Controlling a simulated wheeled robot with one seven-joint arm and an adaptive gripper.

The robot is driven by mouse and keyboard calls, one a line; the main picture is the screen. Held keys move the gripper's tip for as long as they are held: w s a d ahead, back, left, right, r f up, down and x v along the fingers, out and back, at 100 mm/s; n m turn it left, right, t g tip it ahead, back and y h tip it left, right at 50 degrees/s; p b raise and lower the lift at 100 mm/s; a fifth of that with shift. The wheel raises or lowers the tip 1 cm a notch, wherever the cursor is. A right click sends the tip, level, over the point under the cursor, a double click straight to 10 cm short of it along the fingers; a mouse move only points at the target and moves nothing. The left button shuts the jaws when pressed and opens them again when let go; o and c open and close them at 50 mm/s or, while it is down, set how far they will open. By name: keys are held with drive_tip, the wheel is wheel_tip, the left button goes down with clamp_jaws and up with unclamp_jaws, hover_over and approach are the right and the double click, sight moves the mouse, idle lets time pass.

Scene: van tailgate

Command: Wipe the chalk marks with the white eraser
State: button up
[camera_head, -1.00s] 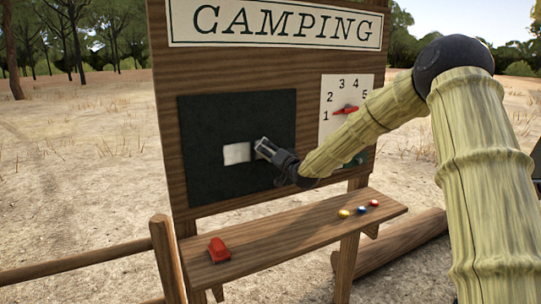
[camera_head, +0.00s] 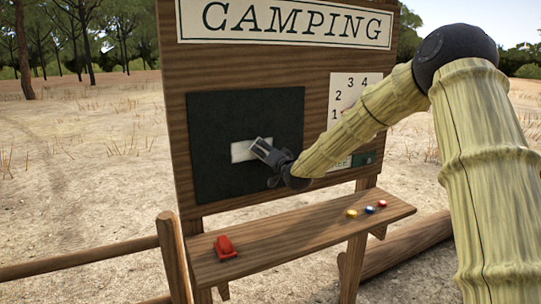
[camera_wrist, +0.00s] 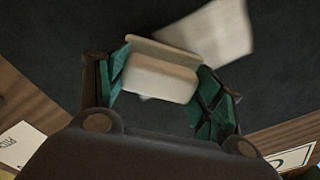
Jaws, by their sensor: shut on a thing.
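The black chalkboard (camera_head: 215,120) is fixed to the wooden sign panel. A white chalk patch (camera_head: 238,152) shows on it in the head view, with my gripper (camera_head: 262,149) over its right part. In the wrist view, my gripper (camera_wrist: 158,84) has its green-padded fingers shut on the cream-white eraser (camera_wrist: 160,78). The chalk patch (camera_wrist: 215,32) lies just beyond the eraser, to the upper right, on the dark board. I cannot tell whether the eraser touches the board. In the head view, I cannot make out the eraser apart from the gripper.
A wooden shelf (camera_head: 290,240) below the board holds a red object (camera_head: 225,247) at left and several small coloured pieces at right. A white number dial (camera_head: 343,90) is right of the board, partly behind my arm. A wooden rail (camera_head: 90,261) stands at lower left.

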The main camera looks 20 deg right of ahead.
drive_tip(key=shift+a+b, duration=0.6)
drive_tip(key=shift+a, duration=1.9)
drive_tip(key=shift+a, duration=0.1)
drive_tip(key=shift+s+a+b, duration=0.2)
drive_tip(key=shift+a+b, duration=0.7)
drive_tip(key=shift+a, duration=2.35)
drive_tip(key=shift+r, duration=0.1)
drive_tip(key=shift+d, duration=0.15)
drive_tip(key=shift+w+d+b, duration=0.1)
drive_tip(key=shift+d+b, duration=0.55)
drive_tip(key=shift+d, duration=2.75)
drive_tip(key=shift+d, duration=0.1)
drive_tip(key=shift+w+d+r, duration=0.1)
drive_tip(key=shift+w+d, duration=0.05)
drive_tip(key=shift+d, duration=1.4)
drive_tip(key=shift+d, duration=0.1)
